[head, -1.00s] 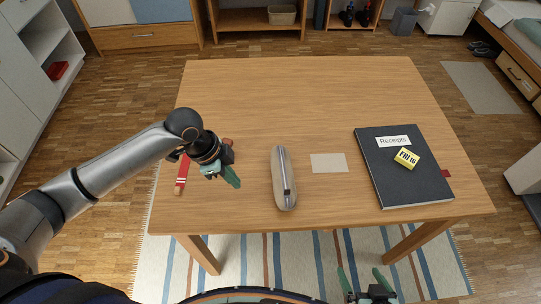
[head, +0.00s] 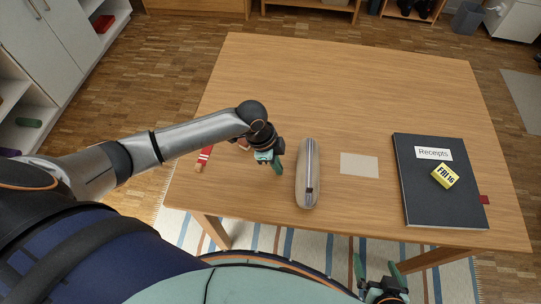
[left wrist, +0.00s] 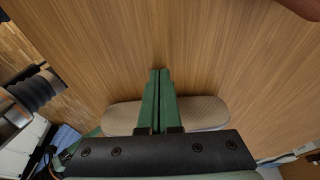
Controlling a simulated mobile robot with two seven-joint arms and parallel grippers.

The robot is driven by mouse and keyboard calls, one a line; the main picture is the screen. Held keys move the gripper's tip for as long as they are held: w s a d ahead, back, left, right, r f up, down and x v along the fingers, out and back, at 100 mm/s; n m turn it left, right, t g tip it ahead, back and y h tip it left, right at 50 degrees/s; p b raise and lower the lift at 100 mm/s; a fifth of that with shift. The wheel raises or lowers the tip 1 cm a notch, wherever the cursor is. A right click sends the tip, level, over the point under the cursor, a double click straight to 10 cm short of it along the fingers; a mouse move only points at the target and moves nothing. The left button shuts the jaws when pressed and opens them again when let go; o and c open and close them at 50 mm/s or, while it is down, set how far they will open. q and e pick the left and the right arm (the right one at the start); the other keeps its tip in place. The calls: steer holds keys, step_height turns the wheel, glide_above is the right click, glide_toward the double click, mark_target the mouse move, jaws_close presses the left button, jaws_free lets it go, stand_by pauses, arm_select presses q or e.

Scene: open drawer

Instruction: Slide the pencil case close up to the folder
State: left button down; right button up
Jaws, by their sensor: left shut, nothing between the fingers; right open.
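The beige pencil case (head: 309,190) with a dark zip lies lengthwise near the table's front edge. The black folder (head: 442,205), labelled "Receipts", lies to the right, well apart from it. My left gripper (head: 279,168) is shut and empty, low at the left side of the case, with a small gap showing. In the left wrist view the closed green fingers (left wrist: 160,72) cross in front of the case (left wrist: 205,110), hiding its middle. My right gripper (head: 377,262) is open and empty, in front of the table's edge.
A pale card (head: 359,164) lies flat between case and folder. A yellow "FRI 16" block (head: 446,176) sits on the folder, and a red tab (head: 484,200) shows at its right. A red and white strip (head: 204,157) lies left of my left gripper. The table's back is clear.

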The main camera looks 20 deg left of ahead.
mark_target(293, 174)
arm_select(q)
steer(key=shift+w+d+r, duration=0.1)
steer(key=shift+w+d, duration=0.15)
steer(key=shift+d, duration=0.55)
steer(key=shift+w+d, duration=0.25)
steer(key=shift+d, duration=0.55)
arm_select(e)
steer(key=shift+w+r, duration=0.1)
steer(key=shift+r, duration=0.15)
